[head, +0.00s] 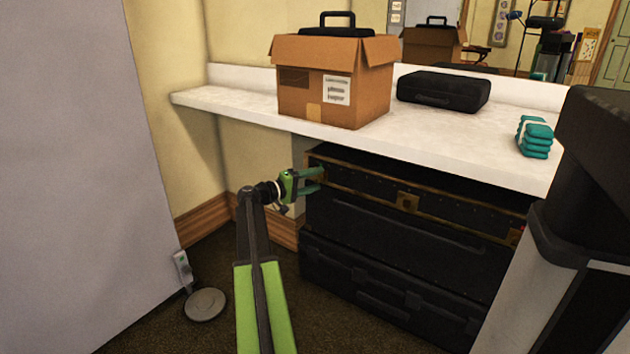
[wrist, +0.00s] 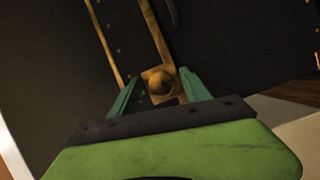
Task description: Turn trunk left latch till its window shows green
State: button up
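The trunk (head: 375,187) is black with brass trim and lies under the counter. Its left latch (wrist: 161,82) shows in the wrist view as a round brass knob on a brass plate. My gripper (head: 318,181) is at the trunk's left front and covers this latch in the head view. In the wrist view my gripper (wrist: 160,85) has its green fingers apart, one on each side of the knob, with no clear contact. I cannot make out a colour in the left latch's window. A brass middle lock (head: 407,201) sits on the trunk's front.
Black cases (head: 385,283) lie below the trunk. The white counter (head: 225,102) overhangs it and carries a cardboard box (head: 350,95), a black case (head: 443,90) and a teal stack (head: 536,138). A grey panel (head: 80,180) stands at left. A small red spot shows at the trunk's right end.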

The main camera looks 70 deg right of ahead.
jog(key=shift+w+a, duration=0.25)
jog(key=v, duration=1.6)
jog(key=shift+w+a+p, duration=0.2)
jog(key=shift+a+p, duration=0.1)
jog(key=shift+a, duration=0.05)
